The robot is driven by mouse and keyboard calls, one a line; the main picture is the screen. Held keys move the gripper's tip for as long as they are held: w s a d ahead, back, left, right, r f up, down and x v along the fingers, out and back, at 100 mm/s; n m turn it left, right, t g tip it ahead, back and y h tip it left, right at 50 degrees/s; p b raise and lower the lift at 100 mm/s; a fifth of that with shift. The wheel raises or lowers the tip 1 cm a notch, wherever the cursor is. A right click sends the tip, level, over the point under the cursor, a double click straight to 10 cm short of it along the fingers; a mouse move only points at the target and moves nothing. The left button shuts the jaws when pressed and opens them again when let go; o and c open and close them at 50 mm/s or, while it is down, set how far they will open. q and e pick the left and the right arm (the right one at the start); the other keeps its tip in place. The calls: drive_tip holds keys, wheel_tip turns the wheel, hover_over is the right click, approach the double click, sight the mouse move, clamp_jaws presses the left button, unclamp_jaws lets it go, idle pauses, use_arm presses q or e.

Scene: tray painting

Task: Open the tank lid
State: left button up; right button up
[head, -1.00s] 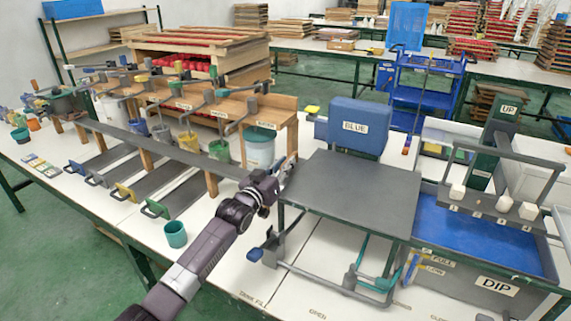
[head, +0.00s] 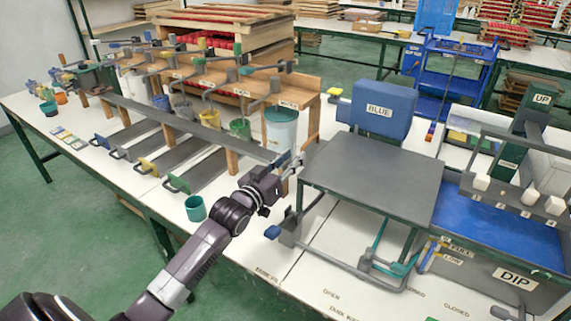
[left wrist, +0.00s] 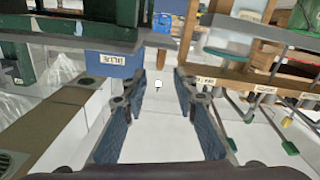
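A flat dark grey panel (head: 370,180), which may be the tank lid, lies level on a green-legged frame. To its right stands the grey tank marked DIP (head: 500,277), with blue liquid (head: 500,238) in view, so I cannot tell whether the panel belongs to it. My left gripper (head: 291,163) is just left of the panel's back left corner, apart from any handle that I can see. In the left wrist view its two fingers (left wrist: 160,82) are spread with a clear gap and hold nothing. My right gripper is not in view.
A blue container marked BLUE (head: 380,110) stands behind the panel; it also shows in the left wrist view (left wrist: 113,62). A wooden rack with taps (head: 290,98) and a white bucket (head: 281,130) stand behind my gripper. A teal cup (head: 195,208) is near the front edge.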

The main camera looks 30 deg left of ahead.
use_arm(q)
drive_tip(key=s, duration=0.3)
drive_tip(key=shift+s, duration=0.1)
drive_tip(key=shift+f, duration=0.1)
idle(0.5)
